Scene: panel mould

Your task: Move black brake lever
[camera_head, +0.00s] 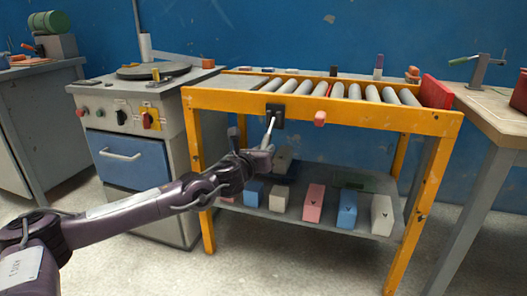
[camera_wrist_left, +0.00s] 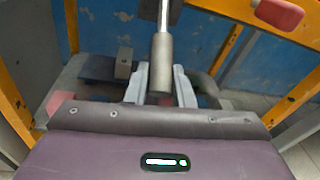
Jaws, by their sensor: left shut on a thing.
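The brake lever (camera_head: 269,128) hangs from a black mount (camera_head: 275,112) on the front rail of the yellow roller conveyor (camera_head: 360,115). Its thin metal rod slants down and slightly left. In the left wrist view, the lever shows as a rod with a thicker grey grip (camera_wrist_left: 161,55). My left gripper (camera_head: 266,148) is at the lever's lower end, below the rail, and is shut on the grip. Its two pale fingers (camera_wrist_left: 160,85) lie on either side of the grip in the left wrist view. The grip's lower end is hidden. My right gripper is not in view.
A red knob (camera_head: 320,118) sits on the rail right of the lever. A red block (camera_head: 436,92) stands at the rollers' right end. Several coloured boxes, including a pink one (camera_head: 313,203), stand on the lower shelf. A grey cabinet (camera_head: 135,150) stands left.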

